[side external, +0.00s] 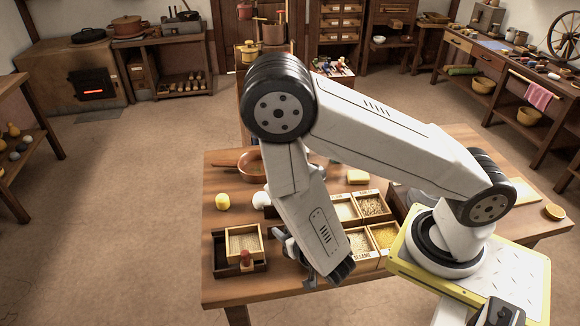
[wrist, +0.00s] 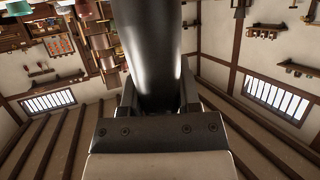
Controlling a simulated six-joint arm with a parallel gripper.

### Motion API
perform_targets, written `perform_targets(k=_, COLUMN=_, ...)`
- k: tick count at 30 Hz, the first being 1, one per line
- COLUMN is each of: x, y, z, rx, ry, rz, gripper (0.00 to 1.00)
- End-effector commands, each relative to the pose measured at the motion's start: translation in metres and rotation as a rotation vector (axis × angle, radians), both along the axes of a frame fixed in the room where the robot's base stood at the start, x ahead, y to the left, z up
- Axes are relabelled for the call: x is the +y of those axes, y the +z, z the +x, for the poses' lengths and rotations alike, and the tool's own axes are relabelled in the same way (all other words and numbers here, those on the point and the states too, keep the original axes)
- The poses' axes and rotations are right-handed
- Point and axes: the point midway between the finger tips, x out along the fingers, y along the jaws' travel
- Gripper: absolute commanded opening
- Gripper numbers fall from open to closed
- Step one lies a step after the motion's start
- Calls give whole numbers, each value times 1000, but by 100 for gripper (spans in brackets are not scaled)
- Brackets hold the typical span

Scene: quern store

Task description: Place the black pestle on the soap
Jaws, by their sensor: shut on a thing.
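My gripper (wrist: 158,95) is shut on the black pestle (wrist: 157,45), a thick dark glossy cylinder that fills the middle of the wrist view between the two fingers. In the side external view my gripper (side external: 287,243) is partly hidden behind my own forearm, above the front of the table beside the grain boxes. The pestle cannot be made out clearly there. A pale yellow block (side external: 357,177), which looks like the soap, lies on the table behind the grain boxes, apart from my gripper.
A divided grain box (side external: 385,237) stands right of my gripper. A dark tray (side external: 221,262) with a smaller wooden box (side external: 243,240) is at the left. A yellow round piece (side external: 222,201) and a brown pan (side external: 252,168) lie behind.

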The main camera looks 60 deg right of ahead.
Motion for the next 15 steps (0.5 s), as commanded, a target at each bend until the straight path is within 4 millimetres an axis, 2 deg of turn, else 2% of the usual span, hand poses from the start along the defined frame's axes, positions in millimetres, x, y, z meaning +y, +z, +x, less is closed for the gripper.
perform_targets(k=8, x=-18, y=4, z=6, rx=-3, ry=-79, rz=1, gripper=0)
perform_targets(k=15, x=-59, y=11, z=15, rx=-4, ry=-249, rz=2, gripper=0)
